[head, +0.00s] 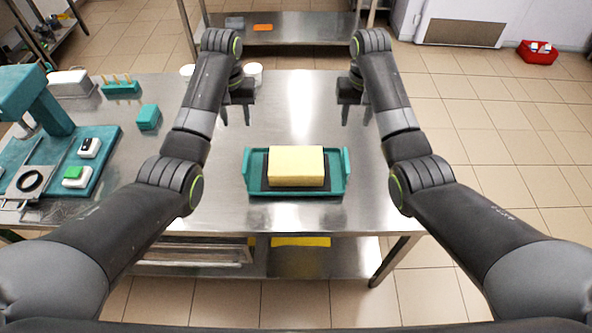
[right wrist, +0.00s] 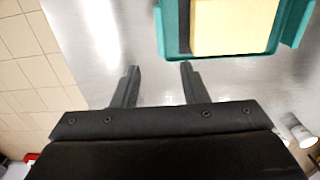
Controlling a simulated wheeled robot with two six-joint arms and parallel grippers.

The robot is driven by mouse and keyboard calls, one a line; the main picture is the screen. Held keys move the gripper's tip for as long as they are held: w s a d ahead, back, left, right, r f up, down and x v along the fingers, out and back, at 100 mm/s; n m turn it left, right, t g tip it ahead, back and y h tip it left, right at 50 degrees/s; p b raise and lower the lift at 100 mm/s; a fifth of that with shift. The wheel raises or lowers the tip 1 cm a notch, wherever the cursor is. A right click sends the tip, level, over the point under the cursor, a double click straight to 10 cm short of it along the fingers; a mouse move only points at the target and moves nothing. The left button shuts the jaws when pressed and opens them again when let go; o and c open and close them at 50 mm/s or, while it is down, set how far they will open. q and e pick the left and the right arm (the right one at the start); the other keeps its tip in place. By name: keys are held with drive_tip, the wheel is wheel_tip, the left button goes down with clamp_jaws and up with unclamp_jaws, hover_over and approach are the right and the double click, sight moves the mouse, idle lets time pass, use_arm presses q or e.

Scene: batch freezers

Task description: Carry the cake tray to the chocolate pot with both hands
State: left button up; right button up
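The cake tray (head: 296,192) is teal with raised handles at its left and right ends. It sits on the steel table near the front edge. A pale yellow block of cake (head: 296,165) rests on a dark base in it. My left gripper (head: 234,116) is open and empty, behind and left of the tray. My right gripper (head: 360,114) is open and empty, behind and right of it. In the right wrist view, the right fingers (right wrist: 158,72) are apart, with the tray (right wrist: 176,30) beyond them. I cannot identify a chocolate pot.
The steel table (head: 225,205) has free room around the tray. At left stand a teal machine (head: 40,100), a small teal block (head: 149,117) and a teal stand with sticks (head: 120,87). White cups (head: 253,72) stand at the back. A red box (head: 537,52) lies on the floor.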

sight(245, 159)
use_arm(q)
wheel_tip(245, 159, down, 17)
drive_tip(key=shift+f, duration=0.15)
use_arm(e)
wheel_tip(245, 159, down, 17)
drive_tip(key=shift+f, duration=0.15)
use_arm(q)
clamp_jaws()
use_arm(e)
clamp_jaws()
